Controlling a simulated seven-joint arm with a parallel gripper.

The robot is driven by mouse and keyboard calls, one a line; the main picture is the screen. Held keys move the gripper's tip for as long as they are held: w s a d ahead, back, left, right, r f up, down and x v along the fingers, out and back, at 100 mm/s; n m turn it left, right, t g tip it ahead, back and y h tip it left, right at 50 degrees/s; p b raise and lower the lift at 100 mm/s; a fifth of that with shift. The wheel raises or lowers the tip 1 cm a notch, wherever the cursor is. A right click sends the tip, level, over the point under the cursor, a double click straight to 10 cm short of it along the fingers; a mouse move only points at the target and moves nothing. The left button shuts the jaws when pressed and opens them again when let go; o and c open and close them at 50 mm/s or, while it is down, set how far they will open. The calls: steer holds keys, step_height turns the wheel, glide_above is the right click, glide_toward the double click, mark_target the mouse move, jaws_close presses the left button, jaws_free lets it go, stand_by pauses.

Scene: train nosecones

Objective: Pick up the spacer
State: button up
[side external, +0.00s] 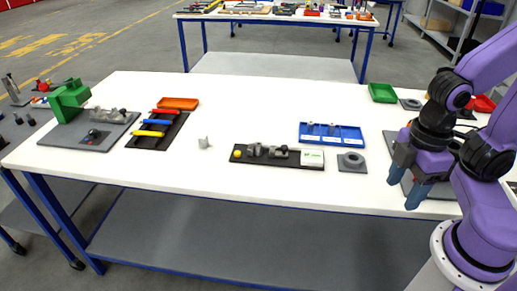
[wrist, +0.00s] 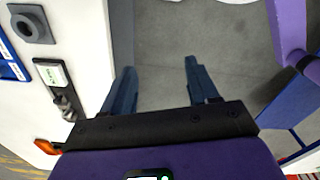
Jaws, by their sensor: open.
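No part is clearly marked as the spacer, so I cannot tell which one it is. A grey square block with a round raised ring (side external: 351,161) lies on the white table, right of the black tray; it also shows at the upper left of the wrist view (wrist: 32,23). A small light grey part (side external: 204,142) stands alone near the table's middle. Small grey parts (side external: 310,127) stand in the blue tray (side external: 345,142). My gripper (side external: 408,187) is open and empty at the table's right front, away from these parts; its parted fingers show in the wrist view (wrist: 159,68).
A dark rack (side external: 143,141) with coloured-handled tools, an orange tray (side external: 178,103) and a green fixture (side external: 70,100) stand left. A green bin (side external: 382,92) is at back right. The front-left tabletop is clear.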

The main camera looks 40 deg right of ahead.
steer(key=m+t+y, duration=0.2)
steer(key=m+t, duration=0.1)
steer(key=m, duration=0.2)
glide_above(258, 144)
steer(key=s+d, duration=0.2)
steer(key=s, duration=0.1)
step_height(258, 144, down, 10)
steer(key=shift+w+r+x, duration=0.1)
steer(key=shift+w+x, duration=0.1)
steer(key=shift+x, duration=0.75)
steer(key=shift+w+r+x, duration=0.1)
steer(key=shift+w+x, duration=0.1)
steer(key=shift+x, duration=0.75)
steer(key=shift+w+x, duration=0.2)
steer(key=shift+x, duration=0.75)
steer(key=shift+s+a+r, duration=0.1)
steer(key=shift+a, duration=0.05)
jaws_close()
